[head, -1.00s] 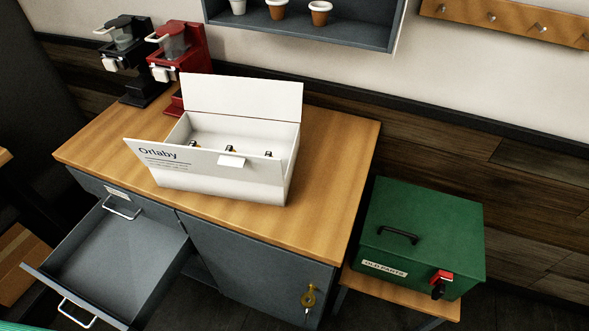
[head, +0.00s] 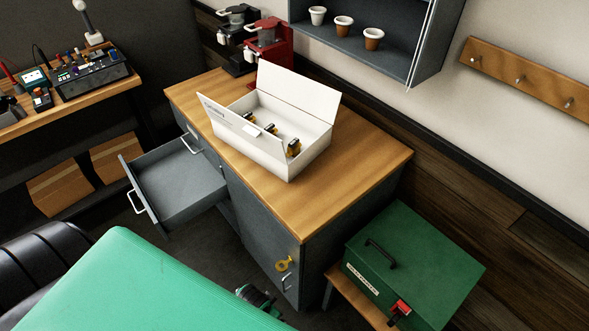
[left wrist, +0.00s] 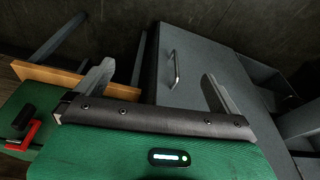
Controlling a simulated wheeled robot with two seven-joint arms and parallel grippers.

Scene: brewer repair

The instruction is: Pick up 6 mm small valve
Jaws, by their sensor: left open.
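The open white box (head: 283,165) stands on the wooden-topped cabinet in the head view. Several small black and brass-coloured parts (head: 293,148) sit inside it. They may be valves, but sizes cannot be read and I cannot tell which is the 6 mm small one. In the left wrist view my left gripper (left wrist: 158,74) has its two fingers wide apart with nothing between them. It faces the grey cabinet's front door, away from the box. I cannot clearly make out its fingers in the head view. My right gripper is not in view.
The cabinet's drawer (head: 180,187) is pulled out and looks empty. A green box (head: 420,255) with a red latch stands right. Two coffee brewers (head: 268,40) stand behind the white box. The countertop's right (head: 365,150) is clear.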

